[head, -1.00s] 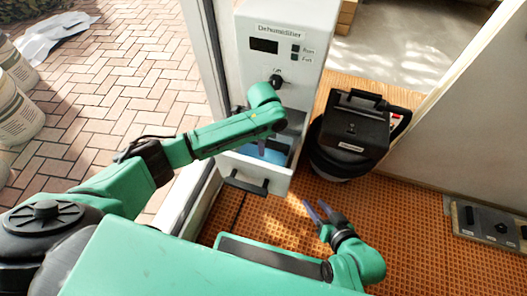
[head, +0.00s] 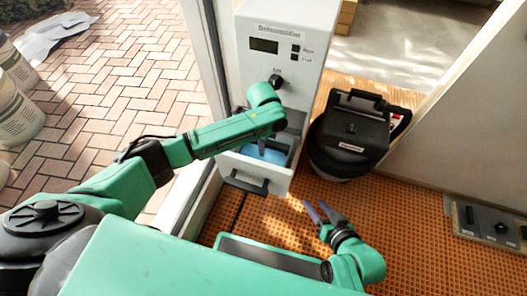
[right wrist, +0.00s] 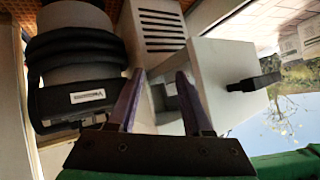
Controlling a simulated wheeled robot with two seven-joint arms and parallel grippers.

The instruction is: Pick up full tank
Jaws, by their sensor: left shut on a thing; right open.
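The white dehumidifier (head: 285,55) stands upright with its lower drawer (head: 268,178) pulled out. Inside it is the tank (head: 274,155), of which a blue part shows. My left gripper (head: 262,147) reaches down into the drawer from above and is shut on the tank; its fingertips and the exact grip are partly hidden by my wrist. My right gripper (head: 313,211) is open and empty, low above the floor in front of the drawer. The right wrist view shows its two spread fingers (right wrist: 160,82), with the drawer's black handle (right wrist: 254,83) to their right.
A black vacuum cleaner (head: 350,133) stands close to the right of the dehumidifier. A grey panel (head: 485,222) lies on the orange grid floor (head: 410,215) at the right. A door frame (head: 206,60) runs along the left. The floor right of my right gripper is clear.

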